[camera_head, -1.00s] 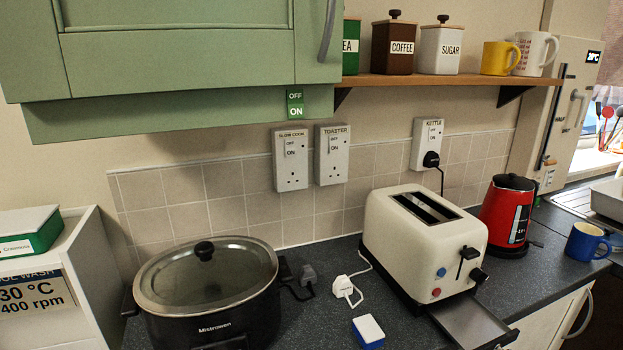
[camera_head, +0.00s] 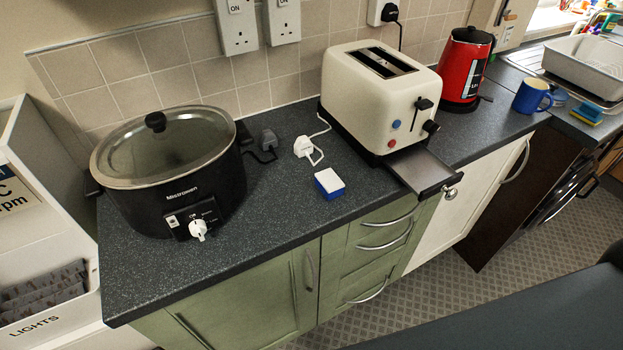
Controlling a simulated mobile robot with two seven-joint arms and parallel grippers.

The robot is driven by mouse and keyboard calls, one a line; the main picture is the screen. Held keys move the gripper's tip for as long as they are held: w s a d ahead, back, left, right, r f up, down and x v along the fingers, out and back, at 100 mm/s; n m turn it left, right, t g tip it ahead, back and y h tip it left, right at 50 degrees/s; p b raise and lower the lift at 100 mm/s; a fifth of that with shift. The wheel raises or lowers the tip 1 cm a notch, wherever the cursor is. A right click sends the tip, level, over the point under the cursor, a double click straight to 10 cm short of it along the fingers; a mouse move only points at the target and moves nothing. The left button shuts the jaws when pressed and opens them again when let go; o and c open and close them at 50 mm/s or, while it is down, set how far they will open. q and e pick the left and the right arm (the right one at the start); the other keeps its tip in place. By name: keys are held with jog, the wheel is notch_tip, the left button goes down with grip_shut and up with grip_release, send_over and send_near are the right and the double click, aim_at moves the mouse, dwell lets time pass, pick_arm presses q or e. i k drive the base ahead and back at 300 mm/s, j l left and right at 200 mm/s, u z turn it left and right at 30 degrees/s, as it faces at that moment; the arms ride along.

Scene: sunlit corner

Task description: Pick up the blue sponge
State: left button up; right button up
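A small block (camera_head: 329,183), blue below and white on top, lies on the dark counter between the slow cooker and the toaster. It looks like a sponge. Neither of my grippers shows in the head view, and nothing touches either block.
A black slow cooker (camera_head: 170,170) stands at the left of the counter (camera_head: 265,215). A cream toaster (camera_head: 380,95) has its tray (camera_head: 425,168) pulled out. A white plug (camera_head: 304,147), red kettle (camera_head: 466,68) and blue mug (camera_head: 532,95) are nearby. The counter in front of the blue-and-white block is clear.

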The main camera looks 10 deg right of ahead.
aim_at(332, 187)
jog(key=l+u, duration=0.8)
jog(key=k+l+u, duration=0.15)
jog(key=l, duration=0.25)
jog(key=l+u, duration=0.15)
jog(key=l, duration=0.25)
jog(key=k+l, duration=0.1)
jog(key=l, duration=0.25)
jog(key=k+l, duration=0.15)
jog(key=l, duration=0.25)
jog(key=k+l, duration=0.1)
jog(key=l, duration=0.25)
jog(key=k+l, duration=0.1)
jog(key=l, duration=0.25)
jog(key=u, duration=0.05)
